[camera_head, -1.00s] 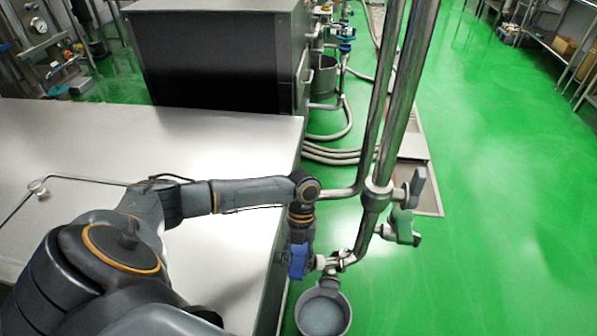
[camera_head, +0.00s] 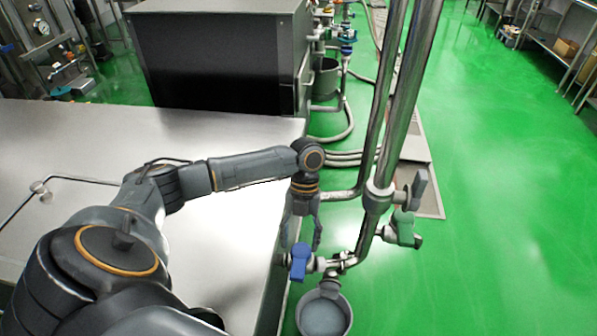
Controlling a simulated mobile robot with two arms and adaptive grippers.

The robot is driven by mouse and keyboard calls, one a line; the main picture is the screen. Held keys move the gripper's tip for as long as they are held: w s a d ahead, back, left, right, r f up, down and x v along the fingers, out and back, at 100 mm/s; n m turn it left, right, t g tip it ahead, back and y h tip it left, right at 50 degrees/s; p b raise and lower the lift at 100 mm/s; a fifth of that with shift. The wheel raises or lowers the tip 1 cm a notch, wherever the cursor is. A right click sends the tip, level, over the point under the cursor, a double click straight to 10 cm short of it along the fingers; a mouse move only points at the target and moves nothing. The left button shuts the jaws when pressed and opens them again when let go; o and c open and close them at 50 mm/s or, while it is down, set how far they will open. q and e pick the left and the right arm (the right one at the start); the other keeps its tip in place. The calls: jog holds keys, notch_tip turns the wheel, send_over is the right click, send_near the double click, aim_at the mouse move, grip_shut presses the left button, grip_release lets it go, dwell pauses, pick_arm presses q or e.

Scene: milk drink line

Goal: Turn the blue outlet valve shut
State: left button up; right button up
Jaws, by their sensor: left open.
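The blue outlet valve handle (camera_head: 299,264) sits at the left end of a short steel pipe fitting, low on the vertical pipes. It points downward in the picture. My left gripper (camera_head: 301,243) hangs from the left arm with its fingers pointing down and spread apart. It is empty and appears just above and behind the blue handle, with a finger to either side. I cannot tell whether a finger touches the handle. My right gripper is not in view.
A grey bucket (camera_head: 324,315) stands under the outlet. A steel table (camera_head: 130,130) fills the left. The green floor at right is clear.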

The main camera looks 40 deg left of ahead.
pick_arm(q)
jog(key=v, duration=0.4)
jog(key=shift+f, duration=0.1)
dwell(0.5)
